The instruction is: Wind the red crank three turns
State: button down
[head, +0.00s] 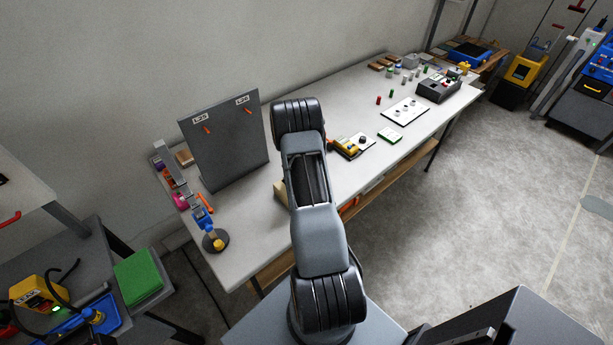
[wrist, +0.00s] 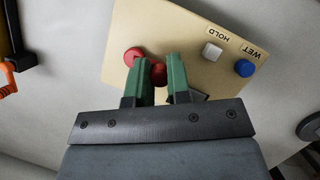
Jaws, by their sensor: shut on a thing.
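The red crank (wrist: 132,56) is on a beige panel (wrist: 190,30) in the wrist view. Its round red hub shows left of my gripper, and its red knob (wrist: 158,75) is between the green fingers. My gripper (wrist: 157,66) is shut on that knob. A white button (wrist: 212,52) beside the label HOLD and a blue button (wrist: 245,68) beside the label WET are to the right on the panel. In the head view my arm hides the crank and gripper; only a beige edge of the panel (head: 280,190) shows.
A grey upright board (head: 225,140) with orange hooks stands left of my arm on the white table (head: 240,265). A yellow device (head: 348,148) and a white plate with knobs (head: 404,111) are to the right. An orange item (wrist: 8,78) is at the wrist view's left edge.

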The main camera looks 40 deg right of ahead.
jog(key=shift+w+m+y+b, duration=0.35)
jog(key=shift+m+y+b, duration=0.15)
jog(key=shift+m, duration=0.7)
jog(key=c, duration=1.1)
grip_release()
jog(key=shift+r, duration=0.1)
